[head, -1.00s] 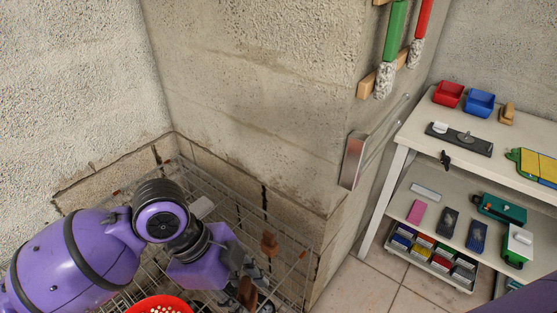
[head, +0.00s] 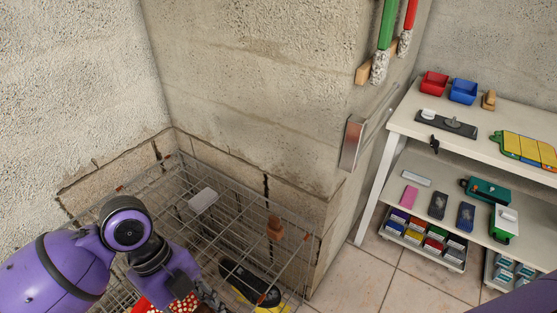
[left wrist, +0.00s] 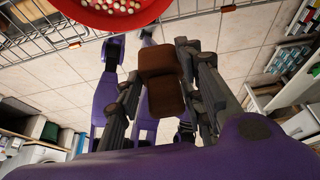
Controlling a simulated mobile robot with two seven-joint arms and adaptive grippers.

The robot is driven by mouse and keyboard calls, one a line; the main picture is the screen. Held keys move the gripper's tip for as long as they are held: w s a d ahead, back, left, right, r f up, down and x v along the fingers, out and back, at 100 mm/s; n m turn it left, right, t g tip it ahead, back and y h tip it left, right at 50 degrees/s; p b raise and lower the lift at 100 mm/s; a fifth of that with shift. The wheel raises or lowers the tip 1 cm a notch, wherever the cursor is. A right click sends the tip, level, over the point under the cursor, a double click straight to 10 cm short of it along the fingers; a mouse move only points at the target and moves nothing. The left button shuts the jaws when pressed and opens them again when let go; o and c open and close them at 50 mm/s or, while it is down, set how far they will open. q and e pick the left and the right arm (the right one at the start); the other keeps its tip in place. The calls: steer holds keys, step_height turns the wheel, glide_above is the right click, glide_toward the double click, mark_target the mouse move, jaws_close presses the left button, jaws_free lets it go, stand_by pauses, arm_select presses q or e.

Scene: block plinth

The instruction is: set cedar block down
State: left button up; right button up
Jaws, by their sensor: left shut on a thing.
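The cedar block (left wrist: 165,95), a brown block, sits between the fingers of my left gripper (left wrist: 160,62) in the left wrist view. The gripper is shut on it. In the head view my left gripper (head: 196,292) is at the bottom edge, over or beside a red bowl (head: 140,304) of pale and red pellets. There the block is mostly hidden by the fingers and the frame edge. The red bowl also shows at the top of the left wrist view (left wrist: 78,14). My right gripper is not in view.
A wire rack (head: 235,225) fills the corner by block walls. It holds a white box (head: 203,200) and a black-and-yellow item (head: 248,284). A rust-brown piece (head: 275,228) is at its right side. White shelves (head: 445,150) with bins and tools stand right.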

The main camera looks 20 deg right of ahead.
arm_select(q)
steer(key=w+a+f, duration=0.1)
steer(key=a+f, duration=0.1)
steer(key=w+a+f, duration=0.1)
steer(key=a+f, duration=0.1)
steer(key=w+a+f, duration=0.1)
steer(key=a+f, duration=0.1)
steer(key=a, duration=0.1)
steer(key=shift+w+f, duration=0.1)
steer(key=shift+f, duration=0.3)
steer(key=shift+w+a+f, duration=0.1)
steer(key=shift+a+f, duration=0.05)
steer(key=shift+f, duration=0.75)
steer(key=shift+w+a+f, duration=0.1)
steer(key=shift+a+f, duration=0.05)
steer(key=shift+f, duration=0.75)
steer(key=shift+s, duration=0.1)
steer(key=o, duration=0.7)
steer(key=shift+f+b, duration=0.2)
steer(key=shift+b, duration=0.1)
steer(key=o, duration=0.4)
steer(key=shift+o, duration=0.2)
steer(key=v, duration=1.2)
steer(key=shift+r, duration=0.2)
